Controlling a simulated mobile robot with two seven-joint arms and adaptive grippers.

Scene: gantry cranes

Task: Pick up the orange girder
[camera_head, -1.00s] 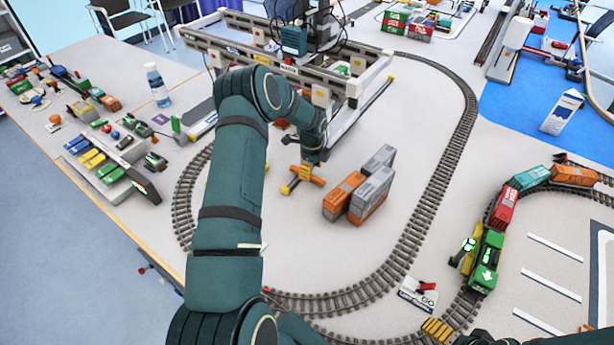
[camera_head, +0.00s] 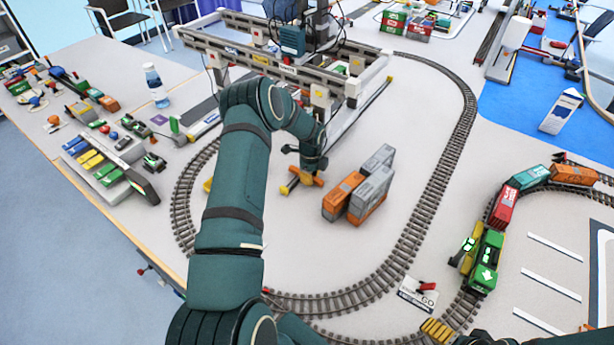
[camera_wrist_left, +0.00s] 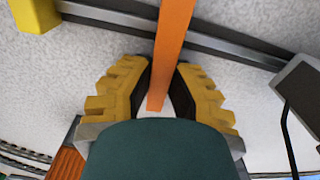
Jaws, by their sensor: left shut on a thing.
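The orange girder is a plain flat bar that runs up the middle of the left wrist view (camera_wrist_left: 172,45). My left gripper (camera_wrist_left: 160,95) is shut on it, with its yellow ribbed fingers on either side of the bar. In the head view my left gripper (camera_head: 303,180) is low over the pale table, left of the containers, and its own wrist partly covers the girder. I cannot tell whether the girder is clear of the table.
Orange and grey containers (camera_head: 359,186) stand just right of my left gripper. The grey gantry crane (camera_head: 290,68) stands behind it. Train track (camera_head: 420,215) loops around this area, with a train (camera_head: 503,207) at the right. Bare table lies in front of the containers.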

